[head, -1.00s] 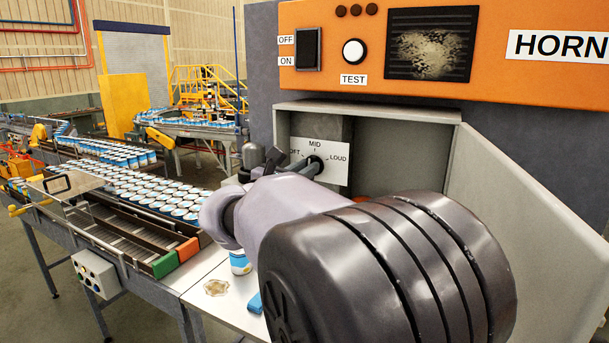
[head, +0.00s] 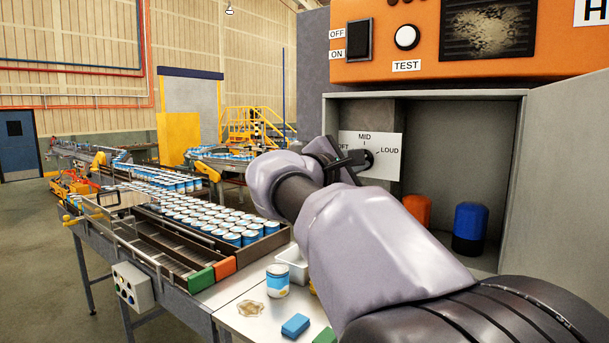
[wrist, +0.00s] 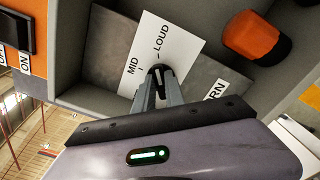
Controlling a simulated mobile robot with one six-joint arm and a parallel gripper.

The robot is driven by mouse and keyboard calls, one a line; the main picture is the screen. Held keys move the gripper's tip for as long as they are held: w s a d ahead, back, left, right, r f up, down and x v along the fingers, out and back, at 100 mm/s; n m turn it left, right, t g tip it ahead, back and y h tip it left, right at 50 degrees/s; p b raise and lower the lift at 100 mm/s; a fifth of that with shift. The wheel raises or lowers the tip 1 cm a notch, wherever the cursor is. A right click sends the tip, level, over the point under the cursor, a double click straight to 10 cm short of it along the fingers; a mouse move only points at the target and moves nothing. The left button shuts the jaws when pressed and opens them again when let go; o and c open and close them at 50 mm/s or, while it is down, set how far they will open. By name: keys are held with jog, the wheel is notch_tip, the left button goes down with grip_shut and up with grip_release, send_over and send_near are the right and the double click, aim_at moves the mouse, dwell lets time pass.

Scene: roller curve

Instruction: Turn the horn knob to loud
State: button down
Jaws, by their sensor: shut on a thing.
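The horn knob (head: 368,159) is a small black knob on a white dial plate (head: 385,141) inside the open grey box. The plate reads MID at the top and LOUD at the right; the left word is partly covered by my gripper. My gripper (head: 357,161) reaches the knob from the left. In the wrist view the two grey fingers of my gripper (wrist: 158,80) are closed around the black knob (wrist: 159,70). The fingers hide much of the knob, so I cannot tell exactly where it points.
An orange panel (head: 432,65) with a switch and TEST button is above the box. An orange-capped thing (head: 417,208) and a blue-and-black one (head: 470,225) stand inside. The box door (head: 555,190) is open at the right.

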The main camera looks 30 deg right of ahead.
jog(key=shift+f+m+b, duration=0.15)
jog(key=shift+m+b, duration=0.4)
jog(key=shift+m, duration=0.35)
jog(key=c, duration=1.4)
grip_release()
jog(key=b+v, duration=0.1)
jog(key=v, duration=1.6)
jog(key=shift+a, duration=0.2)
